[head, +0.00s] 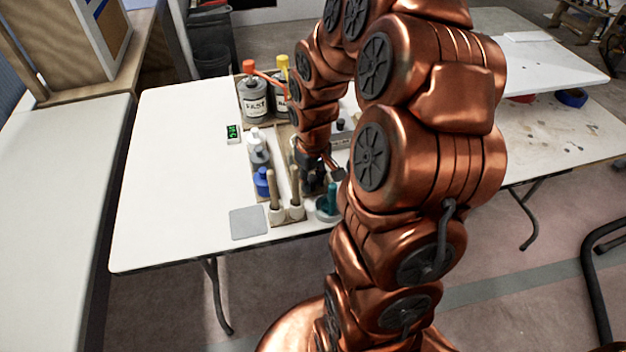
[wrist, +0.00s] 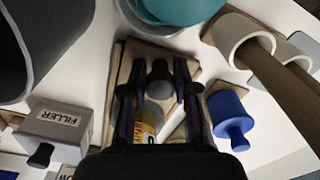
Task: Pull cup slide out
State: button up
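My gripper (wrist: 160,72) points down into the wooden rack on the white table. Its two dark fingers stand on either side of a dark round knob (wrist: 160,80). A small gap seems to show between knob and fingers. The knob sits over a tan wooden piece (wrist: 150,50), which may be the cup slide; most of it is hidden by the fingers. A bottle with a yellow label (wrist: 150,122) shows between the fingers. In the head view, my gripper (head: 314,172) is partly hidden by my own arm, and the slide cannot be made out.
A grey FILLER box (wrist: 62,128) with a black knob is on the left. A blue knobbed piece (wrist: 229,116) is close on the right. Holders with wooden handles (head: 273,190) and a teal item (head: 328,205) are at the front. The left of the white table (head: 175,170) is clear.

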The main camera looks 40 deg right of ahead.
jog(key=o, duration=0.3)
jog(key=shift+o, duration=0.2)
notch_tip(320, 180, up, 12)
dwell(0.6)
jog(key=shift+s+d, duration=0.1)
jog(key=shift+s, duration=0.05)
